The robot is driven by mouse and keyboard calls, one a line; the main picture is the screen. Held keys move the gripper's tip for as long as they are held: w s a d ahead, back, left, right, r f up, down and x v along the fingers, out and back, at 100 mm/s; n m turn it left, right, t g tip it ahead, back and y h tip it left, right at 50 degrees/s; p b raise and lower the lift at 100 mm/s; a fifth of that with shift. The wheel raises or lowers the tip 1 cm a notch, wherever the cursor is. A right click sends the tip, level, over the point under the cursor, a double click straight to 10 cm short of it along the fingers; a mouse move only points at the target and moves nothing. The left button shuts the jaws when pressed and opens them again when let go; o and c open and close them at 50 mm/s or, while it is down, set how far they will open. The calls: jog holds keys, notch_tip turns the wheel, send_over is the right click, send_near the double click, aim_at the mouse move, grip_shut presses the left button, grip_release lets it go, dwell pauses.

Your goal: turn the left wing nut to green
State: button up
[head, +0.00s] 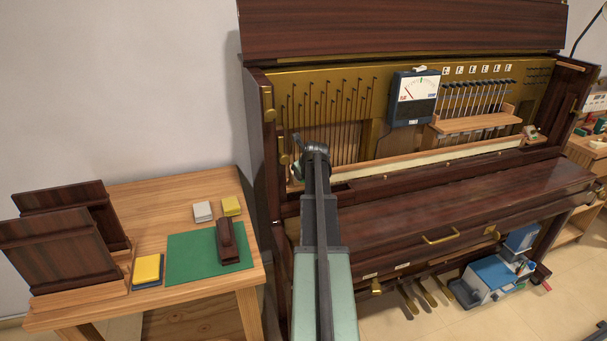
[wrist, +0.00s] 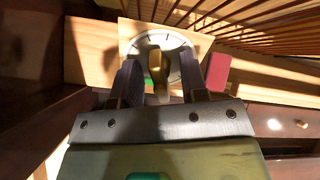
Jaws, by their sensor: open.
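In the wrist view a brass wing nut (wrist: 157,66) stands on a round white dial (wrist: 176,43) with dark tick marks. A small green patch shows beside the nut's lower left, partly hidden by the nut. The nut's wing lies nearly upright in the picture. My gripper (wrist: 160,72) is open, with one dark finger on each side of the nut; whether either finger touches it I cannot tell. In the head view my arm reaches to the left inside of the piano (head: 450,190) and hides the nut and dial.
A red block (wrist: 218,72) sits right of the dial on a wooden strip, close to the right finger. Strings or rods run above it. In the head view a meter (head: 414,98) hangs at the piano's middle, and a side table (head: 190,190) stands at left.

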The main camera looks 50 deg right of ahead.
jog(key=shift+s+a+r+p, duration=0.2)
jog(key=shift+s+r+p, duration=0.05)
jog(key=shift+r+p, duration=0.15)
jog(key=shift+c, duration=0.3)
